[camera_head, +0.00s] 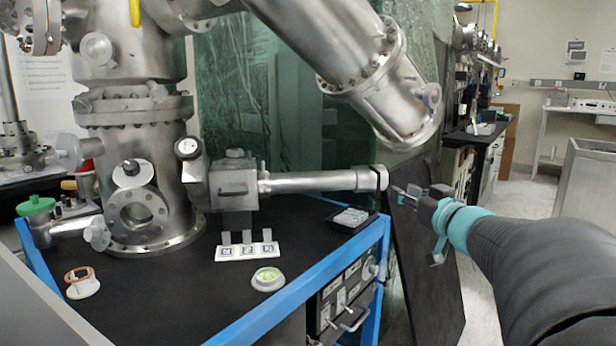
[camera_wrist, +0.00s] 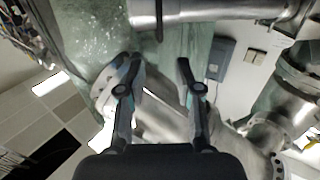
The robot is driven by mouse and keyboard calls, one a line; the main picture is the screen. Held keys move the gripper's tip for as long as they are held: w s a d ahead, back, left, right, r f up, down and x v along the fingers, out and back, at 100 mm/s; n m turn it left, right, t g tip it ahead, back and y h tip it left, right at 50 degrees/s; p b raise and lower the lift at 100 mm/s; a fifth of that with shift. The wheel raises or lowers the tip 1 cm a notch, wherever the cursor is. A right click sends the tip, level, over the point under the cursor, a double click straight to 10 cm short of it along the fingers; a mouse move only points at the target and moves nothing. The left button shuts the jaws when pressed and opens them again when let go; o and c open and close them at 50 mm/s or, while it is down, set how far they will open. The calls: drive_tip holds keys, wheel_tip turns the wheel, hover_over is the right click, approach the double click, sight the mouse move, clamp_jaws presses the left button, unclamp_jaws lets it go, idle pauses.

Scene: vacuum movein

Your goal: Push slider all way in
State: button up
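The slider (camera_head: 315,182) is a horizontal metal tube. It runs right from a boxy metal block (camera_head: 234,183) on the vacuum chamber and ends in a thick collar (camera_head: 372,178). A long stretch of tube shows between block and collar. My gripper (camera_head: 402,194) is just right of the collar, slightly lower in the picture; whether they touch is unclear. In the wrist view my gripper (camera_wrist: 160,64) has its two dark fingers apart with nothing between them. A metal tube (camera_wrist: 225,10) with a collar, seemingly the slider, crosses the top of that view.
A large slanted metal tube (camera_head: 375,80) hangs above the slider. Below are a black bench top with a blue frame (camera_head: 290,296), a white marker block (camera_head: 247,251), a small round dish (camera_head: 268,279) and a black tray (camera_head: 352,219). A dark panel (camera_head: 425,250) leans beside the bench.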

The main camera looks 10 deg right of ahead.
sight(379, 177)
drive_tip(key=w, duration=0.8)
drive_tip(key=w+a, duration=0.1)
drive_tip(key=w, duration=0.2)
drive_tip(key=shift+w, duration=0.4)
drive_tip(key=shift+d, duration=0.1)
clamp_jaws()
